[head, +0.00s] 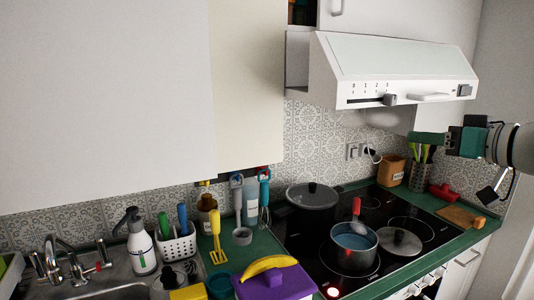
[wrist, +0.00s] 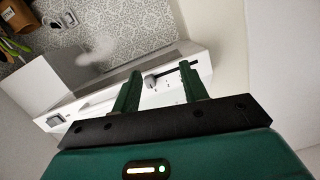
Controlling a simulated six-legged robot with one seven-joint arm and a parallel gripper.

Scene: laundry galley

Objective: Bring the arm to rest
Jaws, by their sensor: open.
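My gripper (wrist: 161,72) shows in the wrist view with its two green fingers apart and nothing between them. In the head view my gripper (head: 425,139) is at the right, held in the air and pointing left. It appears below the right end of the white range hood (head: 408,85) and above the back right of the counter. In the wrist view the hood's underside and front (wrist: 150,87) lie beyond the fingers. I cannot tell how close the fingers are to the hood.
Below is a black cooktop (head: 320,256) with a blue-filled pot (head: 353,252), a lidded pan (head: 312,195) and a loose lid (head: 398,242). A utensil holder (head: 421,178) stands behind my gripper. A banana (head: 268,265) lies on a purple box (head: 275,285). Wall cabinets (head: 105,90) fill the upper left.

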